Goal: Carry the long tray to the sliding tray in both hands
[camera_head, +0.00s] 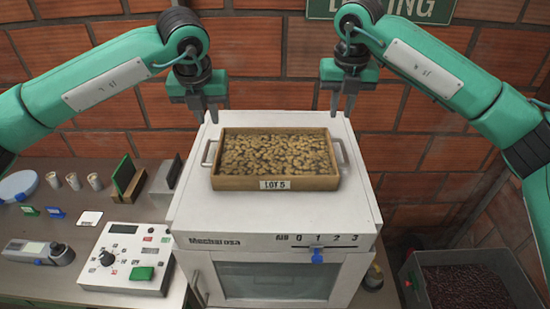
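The long tray (230,183) is a wooden box with a "LOT 5" label, filled with tan beans, and it sits level on top of the white machine (345,210). It has a metal handle at its left end (208,153) and another at its right end (341,152). My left gripper (204,112) is open and empty, above and behind the left handle in the picture. My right gripper (343,106) is open and empty, above and behind the right handle. Neither gripper touches the tray. I cannot make out a sliding tray in this view.
The machine's front has a scale with a blue slider (317,255) above a glass window. A control box (128,258), a handheld device (38,252) and small cups (73,181) stand on the bench at left. A grey bin (410,272) of dark beans stands lower right. A brick wall closes the back.

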